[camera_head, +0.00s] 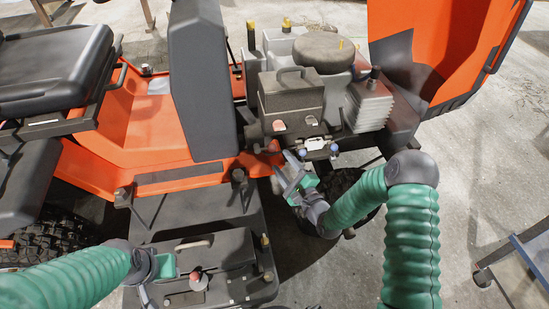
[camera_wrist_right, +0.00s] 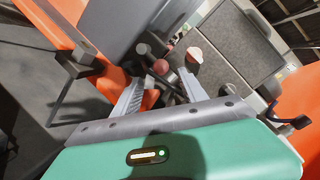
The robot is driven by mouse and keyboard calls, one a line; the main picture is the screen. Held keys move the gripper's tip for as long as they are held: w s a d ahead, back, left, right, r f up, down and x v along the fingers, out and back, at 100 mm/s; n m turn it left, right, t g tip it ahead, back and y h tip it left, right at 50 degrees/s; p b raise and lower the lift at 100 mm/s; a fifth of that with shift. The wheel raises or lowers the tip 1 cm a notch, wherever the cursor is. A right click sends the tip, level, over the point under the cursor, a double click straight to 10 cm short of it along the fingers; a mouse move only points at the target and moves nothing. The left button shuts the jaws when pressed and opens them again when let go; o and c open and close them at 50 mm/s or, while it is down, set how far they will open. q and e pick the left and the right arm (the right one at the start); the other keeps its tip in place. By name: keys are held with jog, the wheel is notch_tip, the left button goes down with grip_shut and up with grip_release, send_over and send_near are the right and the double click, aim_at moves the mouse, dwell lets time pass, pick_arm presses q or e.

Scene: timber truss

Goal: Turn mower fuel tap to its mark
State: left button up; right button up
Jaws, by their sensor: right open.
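The orange mower (camera_head: 140,120) stands with its engine (camera_head: 325,60) uncovered. A small red knob (camera_head: 273,146) sits low at the engine's front, below a dark box (camera_head: 290,97); it also shows in the right wrist view (camera_wrist_right: 160,67). I cannot tell for sure that it is the fuel tap, and I cannot make out its mark. My right gripper (camera_head: 285,168) is open just below and beside the knob. In the wrist view its fingers (camera_wrist_right: 160,92) point toward the knob with nothing clearly between them. My left gripper (camera_head: 148,292) is low at left, its fingers partly hidden.
The raised orange hood (camera_head: 440,45) stands at the right of the engine. A black seat (camera_head: 55,70) is at left. A dark box with a handle and a red-topped knob (camera_head: 196,277) lies near my left gripper. Concrete floor (camera_head: 470,160) is clear at right; a wheeled stand (camera_head: 515,260) edges in.

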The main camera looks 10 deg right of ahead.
aim_at(265, 148)
jog(key=b+x, duration=0.1)
jog(key=x, duration=0.5)
jog(key=shift+b, duration=0.4)
jog(key=shift+d+f, duration=0.1)
jog(key=shift+d, duration=0.1)
jog(key=c, duration=0.4)
jog(key=shift+a, duration=0.15)
grip_shut()
